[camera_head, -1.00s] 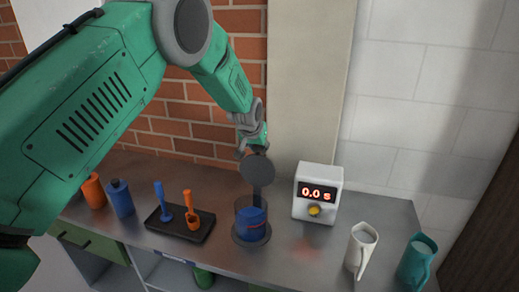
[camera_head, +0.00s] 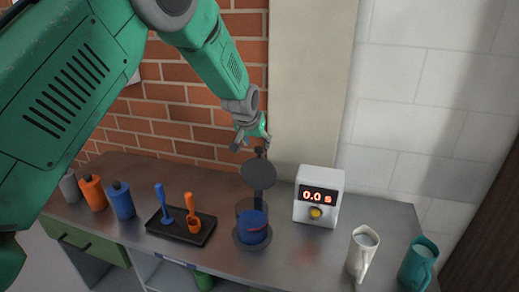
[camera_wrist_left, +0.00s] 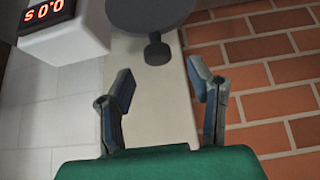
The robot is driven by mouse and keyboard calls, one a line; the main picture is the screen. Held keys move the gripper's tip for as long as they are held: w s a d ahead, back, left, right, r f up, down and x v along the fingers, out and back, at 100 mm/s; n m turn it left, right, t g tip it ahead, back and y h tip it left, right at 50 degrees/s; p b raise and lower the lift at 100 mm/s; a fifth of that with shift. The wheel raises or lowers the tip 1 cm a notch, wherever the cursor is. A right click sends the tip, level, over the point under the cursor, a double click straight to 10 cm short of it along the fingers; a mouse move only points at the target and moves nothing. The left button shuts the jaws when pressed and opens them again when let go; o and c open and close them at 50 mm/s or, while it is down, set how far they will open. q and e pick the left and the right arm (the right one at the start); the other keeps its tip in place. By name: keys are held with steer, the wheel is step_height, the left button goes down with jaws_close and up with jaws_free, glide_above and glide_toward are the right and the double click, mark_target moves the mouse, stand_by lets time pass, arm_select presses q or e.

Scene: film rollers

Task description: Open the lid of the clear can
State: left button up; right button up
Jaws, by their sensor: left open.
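The clear can (camera_head: 251,222) stands on the metal counter with blue contents and a red mark inside. Its round dark lid (camera_head: 258,174) stands raised and tilted up at the back of the can. The lid (camera_wrist_left: 150,12) and its knob (camera_wrist_left: 157,52) also show at the top of the left wrist view. My left gripper (camera_head: 252,140) is just above and behind the lid, apart from it. In the left wrist view the left gripper (camera_wrist_left: 165,92) has its fingers spread with nothing between them. My right gripper is not in view.
A white timer (camera_head: 318,197) reading 0.0 s stands right of the can. A black tray (camera_head: 181,226) with a blue and an orange scoop lies left, beside several bottles (camera_head: 121,200). A white jug (camera_head: 361,252) and a teal jug (camera_head: 417,263) stand at the right.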

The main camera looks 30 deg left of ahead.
arm_select(q)
steer(key=v, duration=0.6)
steer(key=shift+r, duration=0.25)
steer(key=shift+s, duration=0.15)
steer(key=shift+f, duration=0.1)
